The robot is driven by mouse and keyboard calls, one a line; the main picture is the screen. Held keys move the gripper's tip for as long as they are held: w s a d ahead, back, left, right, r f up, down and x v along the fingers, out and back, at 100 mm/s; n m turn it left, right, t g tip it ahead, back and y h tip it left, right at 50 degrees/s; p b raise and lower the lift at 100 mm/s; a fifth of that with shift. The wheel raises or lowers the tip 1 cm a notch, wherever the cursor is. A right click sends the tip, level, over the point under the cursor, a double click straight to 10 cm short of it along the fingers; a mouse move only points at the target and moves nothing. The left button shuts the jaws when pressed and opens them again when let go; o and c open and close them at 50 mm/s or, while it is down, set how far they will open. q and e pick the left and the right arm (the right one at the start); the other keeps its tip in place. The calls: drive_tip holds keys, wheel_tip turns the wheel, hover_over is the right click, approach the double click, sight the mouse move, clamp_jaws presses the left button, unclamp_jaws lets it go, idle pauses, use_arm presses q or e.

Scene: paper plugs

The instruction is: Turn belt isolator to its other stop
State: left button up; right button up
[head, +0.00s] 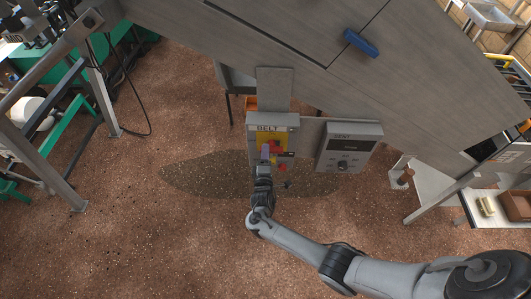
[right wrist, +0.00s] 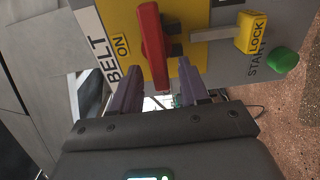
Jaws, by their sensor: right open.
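The belt isolator is a red handle (right wrist: 152,45) on a yellow plate (right wrist: 192,35), on the grey box marked BELT (head: 284,121). In the right wrist view the handle stands roughly upright in the picture, with the ON label (right wrist: 120,45) to its left. My right gripper (right wrist: 158,88) is open, its two purple fingers on either side of the handle's near end. A gap shows on each side; depth contact is hard to judge. In the head view the right gripper (head: 264,155) is in front of the box and partly hides it. My left gripper is not in view.
A yellow LOCK piece (right wrist: 250,32) and a green START button (right wrist: 285,60) sit right of the handle in the right wrist view. A second grey control box (head: 350,145) stands close to the right. A large grey metal panel (head: 240,45) overhangs behind. Open brown floor lies in front.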

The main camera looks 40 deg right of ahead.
drive_tip(key=v, duration=1)
drive_tip(key=shift+s+f, duration=0.1)
